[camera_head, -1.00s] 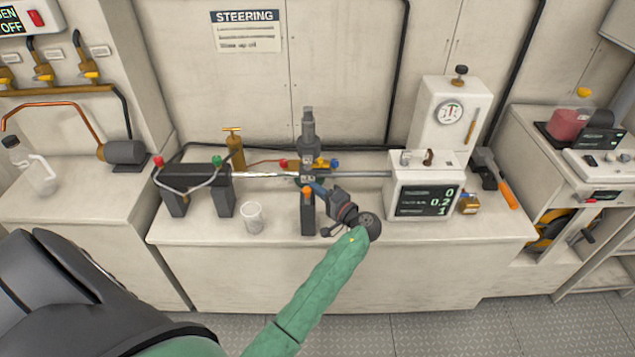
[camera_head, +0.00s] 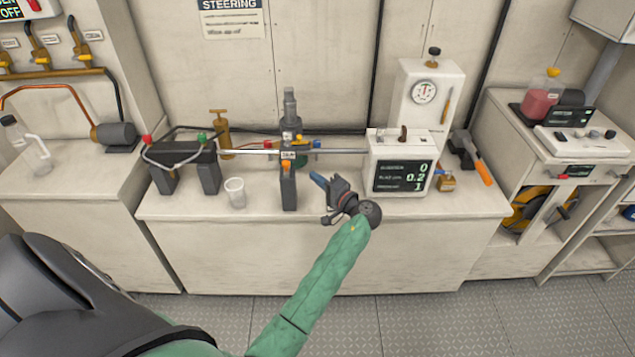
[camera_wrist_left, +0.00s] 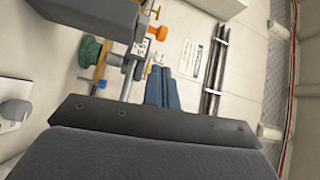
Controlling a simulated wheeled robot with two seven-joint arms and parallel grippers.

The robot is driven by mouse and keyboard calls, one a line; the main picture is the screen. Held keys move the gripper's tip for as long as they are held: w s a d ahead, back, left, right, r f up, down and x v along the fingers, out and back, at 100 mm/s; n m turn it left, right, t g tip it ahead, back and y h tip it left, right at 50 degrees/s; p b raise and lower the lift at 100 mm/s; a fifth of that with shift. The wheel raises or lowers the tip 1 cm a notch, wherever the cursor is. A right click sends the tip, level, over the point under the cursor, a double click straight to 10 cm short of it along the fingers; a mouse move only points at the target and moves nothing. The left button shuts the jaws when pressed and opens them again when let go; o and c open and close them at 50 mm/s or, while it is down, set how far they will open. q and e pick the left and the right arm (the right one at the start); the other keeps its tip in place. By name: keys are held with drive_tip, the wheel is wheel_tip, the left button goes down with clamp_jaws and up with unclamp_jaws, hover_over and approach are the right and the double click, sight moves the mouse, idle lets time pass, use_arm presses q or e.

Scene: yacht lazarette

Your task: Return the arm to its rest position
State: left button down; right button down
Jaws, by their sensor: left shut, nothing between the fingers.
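My left gripper (camera_head: 318,178) is shut and empty in the head view. Its blue fingers point up and left, in front of the bench, to the right of the dark centre stand (camera_head: 289,185). The fingers appear apart from the stand. My green left arm reaches up from the bottom of the picture. In the left wrist view the closed blue fingers (camera_wrist_left: 164,92) point toward the wall. My right gripper is in neither view.
The steering bench (camera_head: 300,230) carries a steel rod on stands, a white cup (camera_head: 235,192), a box with a display (camera_head: 398,165), a small amber jar (camera_head: 446,183) and an orange-handled tool (camera_head: 482,172). The floor (camera_head: 420,320) in front is clear.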

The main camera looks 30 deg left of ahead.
use_arm(q)
drive_tip(key=shift+f, duration=0.15)
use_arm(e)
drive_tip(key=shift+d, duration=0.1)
